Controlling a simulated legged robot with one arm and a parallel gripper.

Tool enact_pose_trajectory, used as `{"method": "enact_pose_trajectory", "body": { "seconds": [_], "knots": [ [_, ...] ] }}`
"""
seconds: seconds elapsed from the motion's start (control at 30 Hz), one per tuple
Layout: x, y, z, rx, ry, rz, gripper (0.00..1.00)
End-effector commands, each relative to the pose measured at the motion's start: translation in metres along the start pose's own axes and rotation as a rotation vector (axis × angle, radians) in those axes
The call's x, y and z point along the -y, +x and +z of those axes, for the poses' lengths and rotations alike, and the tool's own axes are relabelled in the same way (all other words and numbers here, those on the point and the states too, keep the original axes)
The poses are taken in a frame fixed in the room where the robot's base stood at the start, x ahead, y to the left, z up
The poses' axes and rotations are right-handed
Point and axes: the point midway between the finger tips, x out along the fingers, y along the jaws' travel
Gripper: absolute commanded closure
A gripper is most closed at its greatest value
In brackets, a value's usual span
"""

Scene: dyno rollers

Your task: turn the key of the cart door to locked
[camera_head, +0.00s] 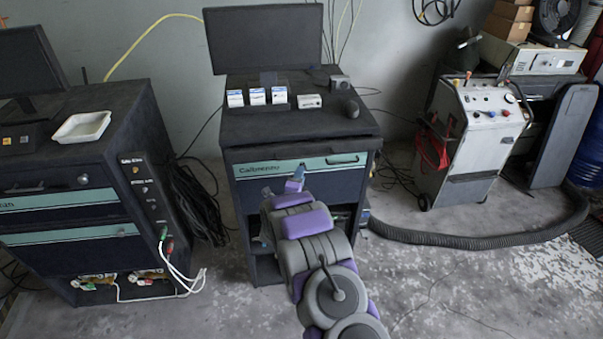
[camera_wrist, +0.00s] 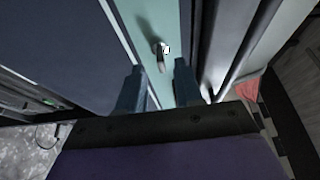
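The middle cart (camera_head: 350,125) is dark, with a front panel that has a teal stripe (camera_head: 255,169). The stripe also shows in the wrist view (camera_wrist: 148,18). The key (camera_wrist: 161,58) is a small silvery piece in a round lock on this stripe. In the head view it is hidden behind my gripper (camera_head: 296,178), which is close to the panel front. In the wrist view my gripper (camera_wrist: 157,82) is open, its two dark fingers apart to the left and right of the key's lower end. I see no contact with the key.
A dark handle (camera_head: 343,161) sits on the stripe to the right of my gripper. A second dark cart (camera_head: 75,185) stands at the left. A white wheeled machine (camera_head: 480,125) and a thick black hose (camera_head: 460,241) are at the right. Cables hang between the carts.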

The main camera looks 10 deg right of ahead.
Motion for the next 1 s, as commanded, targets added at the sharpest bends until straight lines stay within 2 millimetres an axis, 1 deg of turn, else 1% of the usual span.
{"method": "enact_pose_trajectory", "body": {
  "seconds": [0.1,0.23,0.4,0.67,0.77,1.0],
  "knots": [
    [-0.001,0.014,-0.001,-0.002,0.000,-0.002,0.65],
    [-0.002,0.025,-0.001,-0.001,0.000,0.000,0.65],
    [-0.002,0.030,0.000,0.000,-0.002,0.002,0.65],
    [-0.001,0.031,0.000,0.000,-0.002,0.001,0.65],
    [-0.001,0.031,0.000,0.000,-0.002,0.001,0.73],
    [-0.001,0.031,0.000,0.000,-0.002,0.001,0.96]
  ]
}}
